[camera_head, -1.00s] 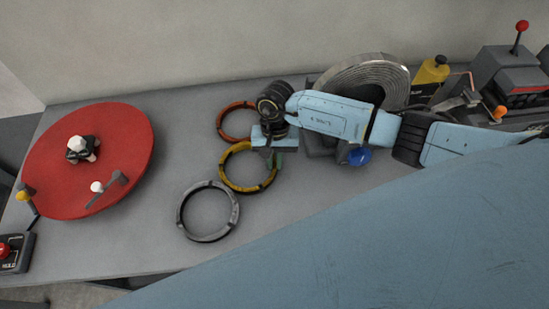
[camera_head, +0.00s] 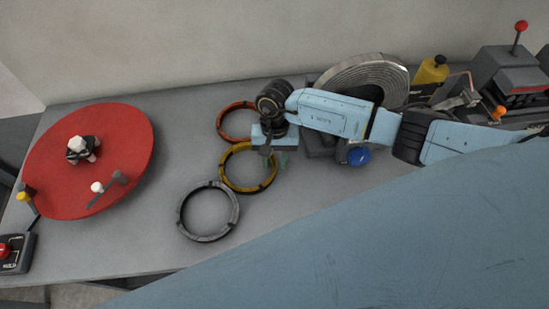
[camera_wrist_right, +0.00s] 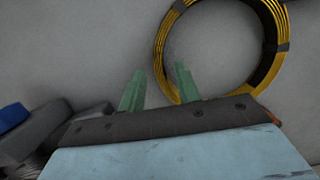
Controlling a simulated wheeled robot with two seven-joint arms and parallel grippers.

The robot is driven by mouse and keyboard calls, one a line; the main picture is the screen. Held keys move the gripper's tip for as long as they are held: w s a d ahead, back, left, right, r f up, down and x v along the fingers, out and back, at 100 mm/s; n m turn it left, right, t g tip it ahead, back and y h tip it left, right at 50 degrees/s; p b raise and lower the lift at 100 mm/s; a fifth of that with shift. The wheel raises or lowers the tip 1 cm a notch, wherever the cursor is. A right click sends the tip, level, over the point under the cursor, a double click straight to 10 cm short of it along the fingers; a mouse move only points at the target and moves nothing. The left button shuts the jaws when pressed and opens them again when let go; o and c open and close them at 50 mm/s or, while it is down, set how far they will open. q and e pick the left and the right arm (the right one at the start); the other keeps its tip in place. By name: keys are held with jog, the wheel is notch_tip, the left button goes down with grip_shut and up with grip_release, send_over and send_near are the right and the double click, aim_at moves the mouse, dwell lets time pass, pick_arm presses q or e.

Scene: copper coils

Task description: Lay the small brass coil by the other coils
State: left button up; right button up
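The small brass coil (camera_head: 233,184), a yellow ring with dark bands, lies flat on the grey table between two other rings. A copper-red coil (camera_head: 222,122) is just behind it, and a grey coil (camera_head: 183,222) is in front and to the left. My right gripper (camera_head: 275,160) is over the brass coil's right side. In the right wrist view its green fingers (camera_wrist_right: 158,78) are apart, with the brass coil (camera_wrist_right: 161,50) close by; one fingertip appears inside the ring and the other outside. Nothing is held between them. My left gripper is not in view.
A red round disc (camera_head: 125,130) with small fittings fills the table's left. A large grey coiled roll (camera_head: 345,72) stands behind my right arm, with a blue knob (camera_head: 359,156) near it. A yellow bottle (camera_head: 431,70) and a machine (camera_head: 510,75) are at the right.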

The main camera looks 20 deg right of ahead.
jog(key=p+v, duration=0.4)
jog(key=v, duration=0.7)
jog(key=shift+r, duration=0.25)
